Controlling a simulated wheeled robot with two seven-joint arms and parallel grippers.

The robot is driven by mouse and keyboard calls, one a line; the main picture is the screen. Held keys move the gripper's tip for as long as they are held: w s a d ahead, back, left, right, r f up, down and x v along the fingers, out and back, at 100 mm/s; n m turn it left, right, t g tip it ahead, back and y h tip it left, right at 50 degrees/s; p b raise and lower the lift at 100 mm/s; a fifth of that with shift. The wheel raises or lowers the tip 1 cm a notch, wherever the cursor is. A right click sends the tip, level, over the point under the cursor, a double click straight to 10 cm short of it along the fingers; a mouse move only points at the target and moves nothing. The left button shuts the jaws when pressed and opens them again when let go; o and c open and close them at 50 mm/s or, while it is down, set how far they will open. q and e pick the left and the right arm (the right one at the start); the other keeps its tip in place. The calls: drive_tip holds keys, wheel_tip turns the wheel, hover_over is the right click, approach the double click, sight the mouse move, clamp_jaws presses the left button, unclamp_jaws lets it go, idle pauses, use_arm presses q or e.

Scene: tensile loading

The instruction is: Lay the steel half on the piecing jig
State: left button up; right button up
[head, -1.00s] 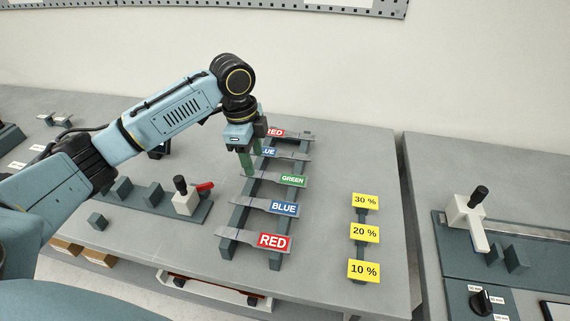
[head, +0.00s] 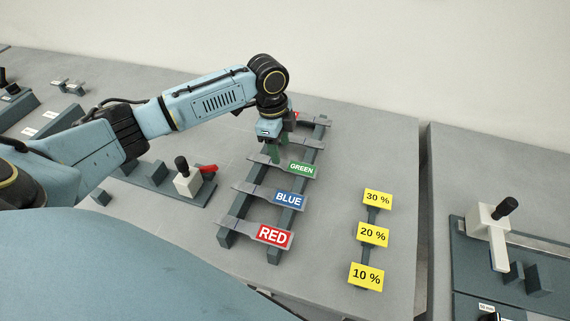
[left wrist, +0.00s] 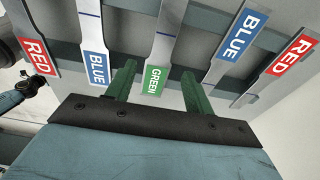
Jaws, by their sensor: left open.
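Several flat grey steel strips with coloured labels lie across a dark two-rail rack (head: 226,238). The green-labelled strip (head: 301,168) is in the middle, and it also shows in the left wrist view (left wrist: 170,35). My left gripper (head: 273,155) is open over that strip, pointing down. In the left wrist view its two green fingers (left wrist: 158,69) stand on either side of the green label; I cannot tell how far they are above it. A dark base with a white block (head: 187,184) and red lever stands left of the rack; I cannot tell if it is the piecing jig.
Yellow 30 %, 20 % and 10 % plates (head: 373,235) stand on a dark stand right of the rack. Another bench with a white clamp (head: 489,222) lies beyond a gap at the right. The table between rack and yellow plates is clear.

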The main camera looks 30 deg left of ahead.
sight(282, 163)
use_arm(q)
drive_tip(key=shift+f, duration=2.15)
drive_tip(key=shift+f, duration=0.25)
clamp_jaws()
